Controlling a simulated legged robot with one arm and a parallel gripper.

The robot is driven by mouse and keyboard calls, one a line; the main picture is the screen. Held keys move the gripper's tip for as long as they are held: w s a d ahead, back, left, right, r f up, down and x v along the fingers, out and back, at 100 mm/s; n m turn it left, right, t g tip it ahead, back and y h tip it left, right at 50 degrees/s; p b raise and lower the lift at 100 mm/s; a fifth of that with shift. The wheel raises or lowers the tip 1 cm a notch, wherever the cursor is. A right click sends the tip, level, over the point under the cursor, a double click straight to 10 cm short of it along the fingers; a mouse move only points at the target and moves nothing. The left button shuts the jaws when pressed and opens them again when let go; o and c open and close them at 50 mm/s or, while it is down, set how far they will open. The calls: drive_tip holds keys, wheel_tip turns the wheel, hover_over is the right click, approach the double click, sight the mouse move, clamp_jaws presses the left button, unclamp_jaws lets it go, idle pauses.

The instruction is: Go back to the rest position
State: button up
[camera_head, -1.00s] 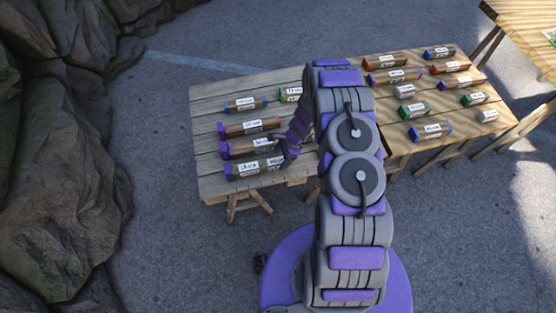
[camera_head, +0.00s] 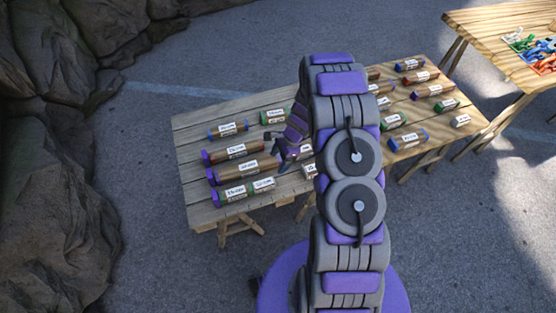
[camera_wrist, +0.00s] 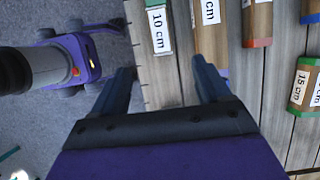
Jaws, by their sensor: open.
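My gripper (camera_head: 283,153) is above the left wooden table, seen from behind in the head view. In the wrist view my gripper (camera_wrist: 163,82) has its two dark fingers apart with nothing between them but the table edge and pavement below. The left table (camera_head: 188,158) bears several labelled wooden blocks with coloured ends. The nearest row is a block pair with a purple end and a green part (camera_head: 240,191). In the wrist view a green block marked 10 cm (camera_wrist: 158,40) lies just beyond the fingers, apart from them. My arm hides part of the tables.
A second table (camera_head: 455,135) on the right carries more labelled blocks. A third table (camera_head: 480,22) at the top right holds a tray of coloured pieces (camera_head: 530,48). Large rocks (camera_head: 55,150) stand on the left. Open pavement (camera_head: 150,240) lies between rocks and tables.

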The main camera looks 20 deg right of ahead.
idle(0.4)
drive_tip(key=s+a+r+n, duration=0.2)
drive_tip(key=s+r+n, duration=0.15)
drive_tip(key=r, duration=0.45)
drive_tip(key=s+a+r+n+g+h, duration=0.1)
drive_tip(key=s+a+r+n, duration=0.25)
drive_tip(key=r, duration=0.55)
drive_tip(key=s+a+r+n, duration=0.2)
drive_tip(key=s+r, duration=0.2)
drive_tip(key=r, duration=0.4)
drive_tip(key=s+r+n+h, duration=0.1)
drive_tip(key=s+r+n, duration=0.3)
drive_tip(key=s, duration=0.7)
drive_tip(key=s+r+n+h, duration=0.2)
drive_tip(key=s+r+n, duration=0.3)
drive_tip(key=s, duration=0.7)
wheel_tip(320, 180, up, 2)
drive_tip(key=shift+s+d+r+g+h, duration=0.2)
drive_tip(key=shift+s+d+g+h, duration=0.1)
drive_tip(key=shift+d+g, duration=0.15)
